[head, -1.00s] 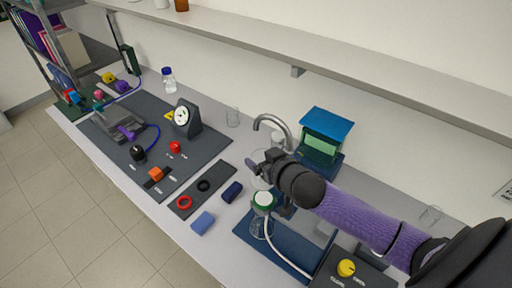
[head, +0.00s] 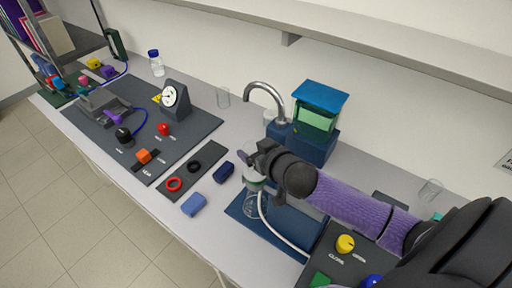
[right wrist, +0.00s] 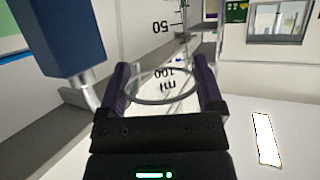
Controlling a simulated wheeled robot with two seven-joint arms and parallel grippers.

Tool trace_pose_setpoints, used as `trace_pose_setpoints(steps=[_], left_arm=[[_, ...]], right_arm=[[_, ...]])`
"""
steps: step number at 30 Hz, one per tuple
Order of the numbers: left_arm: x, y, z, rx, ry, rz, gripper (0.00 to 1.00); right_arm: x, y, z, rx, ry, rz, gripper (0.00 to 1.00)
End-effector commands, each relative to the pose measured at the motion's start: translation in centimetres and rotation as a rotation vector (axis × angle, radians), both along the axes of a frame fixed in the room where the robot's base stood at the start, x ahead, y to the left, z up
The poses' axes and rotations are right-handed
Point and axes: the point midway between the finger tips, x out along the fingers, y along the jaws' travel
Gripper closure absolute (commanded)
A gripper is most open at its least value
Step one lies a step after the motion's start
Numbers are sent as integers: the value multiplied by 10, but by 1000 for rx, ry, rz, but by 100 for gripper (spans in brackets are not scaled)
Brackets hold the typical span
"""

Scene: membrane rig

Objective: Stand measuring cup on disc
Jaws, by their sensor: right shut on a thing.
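A clear measuring cup (right wrist: 166,84) with black "50" and "100 ml" marks sits between the fingers of my right gripper (right wrist: 160,92) in the right wrist view, and the gripper is shut on it. In the head view my right gripper (head: 258,156) is just above a glass flask (head: 256,207), and the cup is hard to make out there. I cannot tell whether the cup touches the disc. My left gripper is not in view.
A curved metal tap (head: 262,88) and a blue-topped box (head: 318,100) stand close behind my right gripper. A white hose (head: 272,229) runs from the flask. A yellow-knobbed panel (head: 345,243) is at the front right.

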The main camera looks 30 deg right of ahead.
Motion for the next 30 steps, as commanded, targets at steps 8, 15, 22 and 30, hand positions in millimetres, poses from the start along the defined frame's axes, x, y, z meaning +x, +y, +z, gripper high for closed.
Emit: trace_pose_setpoints(steps=[8, 15, 22, 30], left_arm=[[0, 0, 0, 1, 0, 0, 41], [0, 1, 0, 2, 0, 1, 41], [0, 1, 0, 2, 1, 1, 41], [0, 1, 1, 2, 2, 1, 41]], right_arm=[[0, 0, 0, 0, 0, 0, 100], [0, 0, -2, 0, 0, 0, 100], [0, 0, -3, 0, 0, 0, 0], [-8, 0, 0, 0, 1, 1, 0]])
